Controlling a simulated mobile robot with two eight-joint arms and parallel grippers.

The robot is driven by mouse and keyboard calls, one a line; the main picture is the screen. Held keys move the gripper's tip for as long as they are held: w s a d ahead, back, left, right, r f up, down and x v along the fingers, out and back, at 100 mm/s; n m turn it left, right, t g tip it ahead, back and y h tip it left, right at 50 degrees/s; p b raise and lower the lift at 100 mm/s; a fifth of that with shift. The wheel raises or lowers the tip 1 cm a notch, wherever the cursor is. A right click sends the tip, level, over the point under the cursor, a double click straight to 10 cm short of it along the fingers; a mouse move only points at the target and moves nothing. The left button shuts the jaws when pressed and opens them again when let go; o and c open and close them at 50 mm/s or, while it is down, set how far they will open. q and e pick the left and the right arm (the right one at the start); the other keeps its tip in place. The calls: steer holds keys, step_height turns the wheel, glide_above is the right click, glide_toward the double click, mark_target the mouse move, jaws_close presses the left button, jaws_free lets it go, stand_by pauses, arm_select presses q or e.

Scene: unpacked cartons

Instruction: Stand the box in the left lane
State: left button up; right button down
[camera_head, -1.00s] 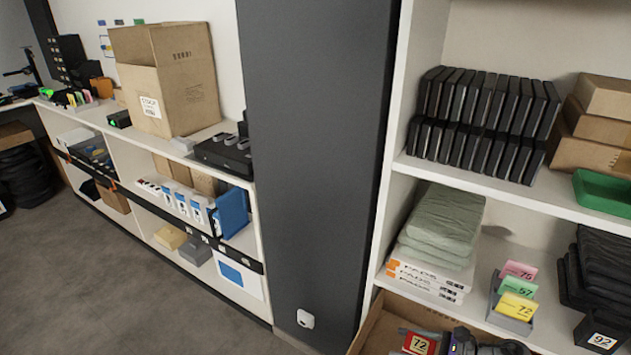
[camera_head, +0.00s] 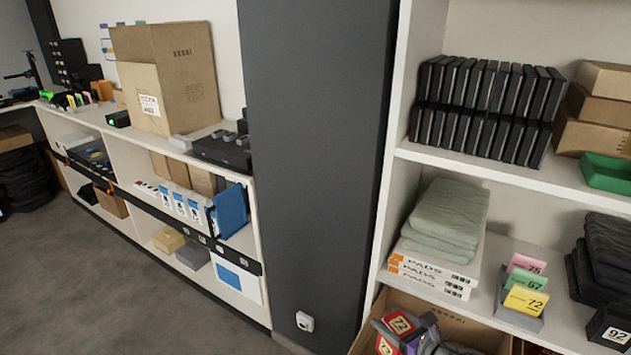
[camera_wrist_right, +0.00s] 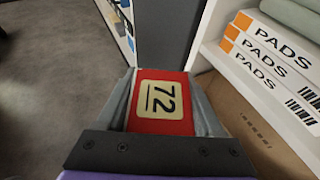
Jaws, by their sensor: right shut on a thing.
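A red box with a cream "72" label (camera_head: 402,323) shows at the bottom of the head view, and its red face fills the middle of the right wrist view (camera_wrist_right: 160,103). My right gripper (camera_head: 405,333) is shut on the red box, with one grey finger along each side of it. The box is tilted in the head view and held over the near side of an open brown carton (camera_head: 460,321). The box's lower part is hidden by the frame edge. My left gripper is not in view. I cannot tell which place is the left lane.
Stacked "PADS" packs (camera_head: 432,276) lie under green cloths (camera_head: 445,220) on the right shelf. A grey holder with number cards (camera_head: 518,318) stands beside them. A dark pillar (camera_head: 315,150) divides the shelves. Blue-and-white boxes (camera_head: 180,205) line the left shelf.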

arm_select(q)
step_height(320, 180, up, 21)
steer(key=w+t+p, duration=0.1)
steer(key=p, duration=1.8)
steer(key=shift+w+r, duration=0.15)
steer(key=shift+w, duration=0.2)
arm_select(e)
step_height(320, 180, up, 21)
steer(key=w+m+h, duration=0.1)
steer(key=m+h, duration=0.1)
steer(key=shift+w+t, duration=0.2)
steer(key=shift+t, duration=0.2)
steer(key=shift+s+r, duration=0.1)
steer(key=shift+a, duration=0.15)
